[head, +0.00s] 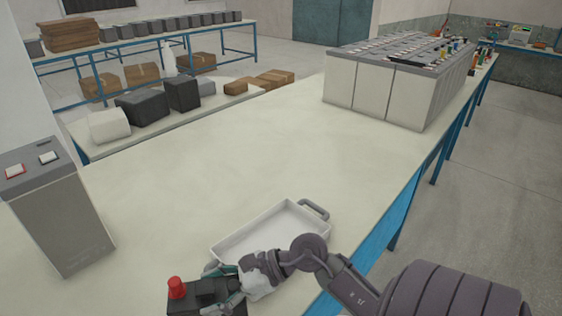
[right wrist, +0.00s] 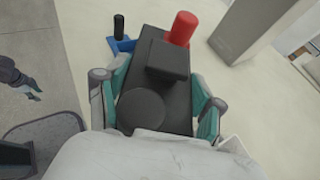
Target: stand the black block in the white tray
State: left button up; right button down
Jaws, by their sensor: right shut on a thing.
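The black block (head: 192,300) has a red cap on top and is at the bottom of the head view, cut off by the frame edge. My right gripper (head: 222,286) is shut on it, with a finger on each side. In the right wrist view the block (right wrist: 140,108) fills the space between the green-padded fingers of the gripper (right wrist: 158,92). The white tray (head: 262,232) lies on the table just beyond and to the right of the block. Its near right part is hidden by my wrist. I cannot tell whether the block touches the table.
A tall grey battery (head: 62,225) stands at the left of the table (head: 220,150). A row of grey batteries (head: 375,92) stands at the far right. A lower bench with black and white blocks is at the back left. The table's middle is clear.

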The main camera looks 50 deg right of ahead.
aim_at(273, 247)
jog(key=i+l, duration=0.1)
jog(key=l, duration=0.4)
jog(key=i+l, duration=0.1)
jog(key=l, duration=0.4)
jog(key=i+l, duration=0.1)
jog(key=l, duration=0.35)
jog(key=i+l, duration=0.1)
jog(key=l, duration=0.4)
jog(key=i+l, duration=0.1)
jog(key=l, duration=0.4)
